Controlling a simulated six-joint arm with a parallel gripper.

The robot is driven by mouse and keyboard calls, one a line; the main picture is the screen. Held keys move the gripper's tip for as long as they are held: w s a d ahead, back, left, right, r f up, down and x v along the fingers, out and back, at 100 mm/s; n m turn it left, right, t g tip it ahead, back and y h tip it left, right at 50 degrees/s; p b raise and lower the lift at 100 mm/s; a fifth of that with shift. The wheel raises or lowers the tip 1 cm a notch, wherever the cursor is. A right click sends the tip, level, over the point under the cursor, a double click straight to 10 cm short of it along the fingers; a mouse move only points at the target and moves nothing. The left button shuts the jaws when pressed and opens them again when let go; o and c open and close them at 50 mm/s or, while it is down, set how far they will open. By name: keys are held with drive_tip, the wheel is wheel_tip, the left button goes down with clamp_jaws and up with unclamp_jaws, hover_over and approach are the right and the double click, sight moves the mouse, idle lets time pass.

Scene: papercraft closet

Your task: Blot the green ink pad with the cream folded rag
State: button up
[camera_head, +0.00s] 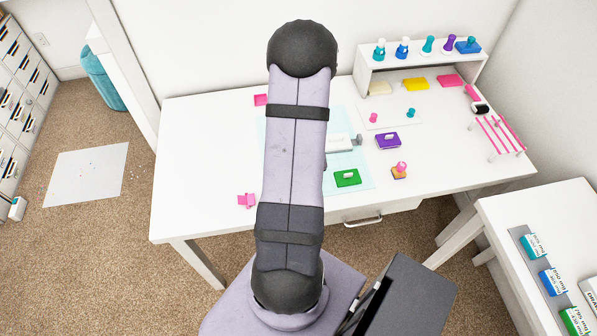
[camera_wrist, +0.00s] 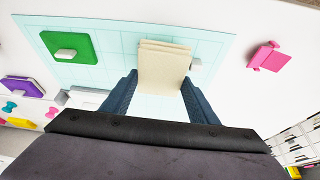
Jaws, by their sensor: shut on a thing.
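The cream folded rag (camera_wrist: 165,65) is between the two dark blue fingers of my gripper (camera_wrist: 161,84) in the wrist view, and the gripper is shut on it. The green ink pad (camera_wrist: 83,38) lies to the left of the rag on a pale blue gridded mat, with a small whitish block on its top. The rag and the pad are apart. In the head view the green ink pad (camera_head: 347,183) lies right of my arm near the front of the table. My arm hides the gripper and the rag in that view.
A purple pad (camera_head: 387,143) and a wooden stamp with a pink knob (camera_head: 399,172) stand right of the green pad. A pink item (camera_head: 246,200) lies at the front left. A white shelf (camera_head: 370,62) with several bottles stands at the back right. The table's left side is mostly clear.

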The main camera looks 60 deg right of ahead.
drive_tip(key=shift+f+b, duration=0.4)
drive_tip(key=shift+f, duration=0.2)
drive_tip(key=shift+s+a+f, duration=0.1)
drive_tip(key=shift+s+a, duration=0.05)
idle(1.7)
drive_tip(key=o, duration=0.3)
drive_tip(key=c, duration=0.4)
drive_tip(key=shift+r+p, duration=1.25)
drive_tip(key=shift+r, duration=0.05)
drive_tip(key=shift+r+p, duration=1.75)
drive_tip(key=shift+r, duration=0.1)
